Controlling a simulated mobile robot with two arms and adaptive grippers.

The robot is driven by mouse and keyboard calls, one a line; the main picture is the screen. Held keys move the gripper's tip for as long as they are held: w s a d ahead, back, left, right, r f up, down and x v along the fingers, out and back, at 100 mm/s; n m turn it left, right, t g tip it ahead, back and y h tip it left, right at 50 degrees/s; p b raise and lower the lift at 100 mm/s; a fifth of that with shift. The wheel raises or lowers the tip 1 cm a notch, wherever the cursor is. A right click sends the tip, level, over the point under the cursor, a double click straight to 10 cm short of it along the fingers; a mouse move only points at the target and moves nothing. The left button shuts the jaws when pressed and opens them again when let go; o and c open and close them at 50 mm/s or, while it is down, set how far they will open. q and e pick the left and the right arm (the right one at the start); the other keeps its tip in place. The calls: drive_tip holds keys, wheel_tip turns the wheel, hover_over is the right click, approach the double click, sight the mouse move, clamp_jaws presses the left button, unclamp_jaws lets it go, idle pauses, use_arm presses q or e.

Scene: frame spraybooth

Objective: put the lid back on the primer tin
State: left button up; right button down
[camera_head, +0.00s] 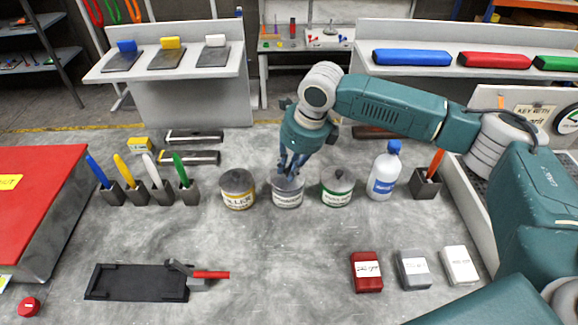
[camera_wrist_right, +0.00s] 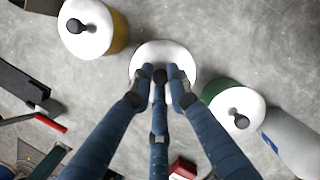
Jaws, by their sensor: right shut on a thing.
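The middle tin (camera_head: 287,197), with a pale label I cannot read clearly, stands upright between two other tins. My right gripper (camera_head: 289,173) is directly above it, fingers pointing down. In the wrist view its fingers (camera_wrist_right: 160,78) are closed around the knob of a pale round lid (camera_wrist_right: 164,50). The lid is over the middle tin and hides its top, so I cannot tell whether it is fully seated. My left gripper is not in view.
A lidded tin with a yellow label (camera_head: 238,200) is close on the left; a lidded tin with a green label (camera_head: 337,197) is close on the right. Further right are a white bottle (camera_head: 384,182) and a pen holder (camera_head: 425,189).

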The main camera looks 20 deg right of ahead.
idle(0.7)
drive_tip(key=shift+f+p, duration=0.15)
drive_tip(key=shift+p, duration=0.2)
idle(0.5)
idle(0.6)
idle(0.4)
drive_tip(key=c, duration=1.1)
unclamp_jaws()
drive_tip(key=shift+p, duration=0.35)
drive_tip(key=shift+r+p, duration=3.15)
drive_tip(key=shift+r, duration=0.35)
